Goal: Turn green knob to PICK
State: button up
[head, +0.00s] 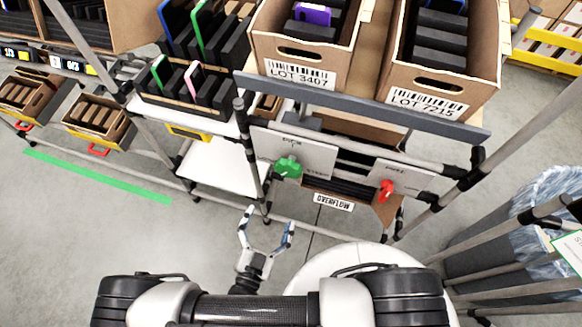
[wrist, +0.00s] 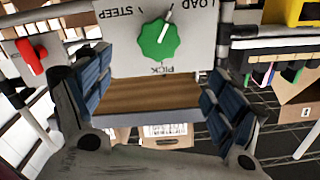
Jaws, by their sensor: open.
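The green knob (head: 288,167) sits on a pale panel (head: 318,157) on the front of the rack. In the wrist view the knob (wrist: 158,40) shows with its labels upside down: STEEP at upper left, LOAD at upper right, PICK below. Its white pointer line points up and slightly right, between STEEP and LOAD and away from PICK. My gripper (head: 270,216) is open and empty, short of the knob and below it in the head view. In the wrist view its two blue-padded fingers (wrist: 157,75) stand wide apart on either side below the knob, not touching it.
A red handle (head: 387,190) sits on another panel to the right. Cartons marked LOT 3407 (head: 297,73) and LOT 7215 (head: 428,100) stand tilted on the shelf above. An OVERFLOW label (head: 333,202) hangs below the knob. A grey bin (head: 490,245) stands at right.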

aim_at(287, 172)
jog(key=b+x, duration=0.2)
jog(key=x, duration=1.5)
jog(key=shift+b, duration=0.35)
jog(key=shift+c, duration=0.4)
jog(key=c, duration=1)
